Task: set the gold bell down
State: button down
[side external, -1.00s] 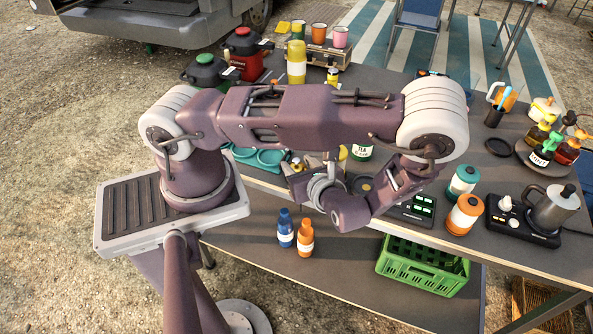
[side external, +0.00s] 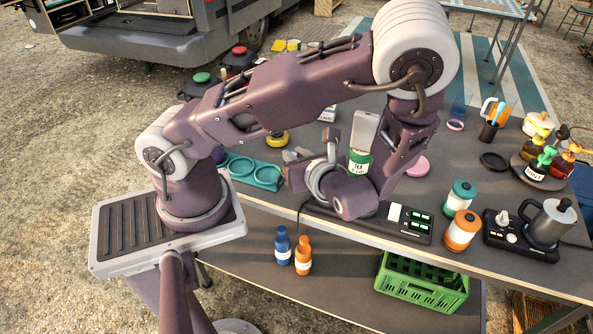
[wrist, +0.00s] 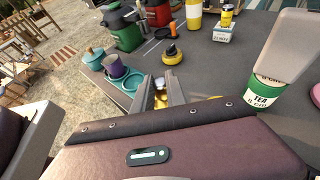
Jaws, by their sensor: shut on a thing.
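My gripper (wrist: 163,80) is shut on the gold bell (wrist: 160,92), which shows as a small shiny gold and pale piece between the two fingers in the wrist view. Most of the bell is hidden by the fingers and gripper body. In the side view my gripper (side external: 300,162) is over the near part of the grey table (side external: 455,140), right of the teal tray with round holes (side external: 254,172). The bell cannot be made out there. I cannot tell whether it touches the table.
A green-labelled tea tin (side external: 356,165) stands close right of my gripper. A black panel (side external: 412,222) lies in front. A yellow and black round object (wrist: 171,54) and a purple cup (wrist: 116,69) stand beyond the gripper. Bare table lies between the yellow object and the tin.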

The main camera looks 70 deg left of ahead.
notch_tip(320, 180, up, 20)
jog(key=r, duration=0.1)
jog(key=s+d+f+n+g+h, duration=0.2)
jog(key=d+f+n+g+h, duration=0.85)
jog(key=n+g, duration=0.35)
jog(key=w+d+n+t+h, duration=0.2)
jog(key=w+n+t+h, duration=0.5)
jog(key=w+n+h, duration=0.85)
jog(key=w+a+r+n+t, duration=0.5)
jog(key=w+a+n+t, duration=0.5)
jog(key=w+n+t, duration=0.15)
jog(key=w+a+r+n+t+y, duration=0.2)
jog(key=a+r+n+t+y, duration=0.15)
jog(key=a, duration=0.65)
jog(key=w+a+r+n+t+y, duration=0.2)
jog(key=a+n+t+y, duration=0.25)
jog(key=a, duration=0.45)
notch_tip(320, 180, down, 29)
jog(key=shift+w+a+r, duration=0.15)
jog(key=shift+r, duration=0.05)
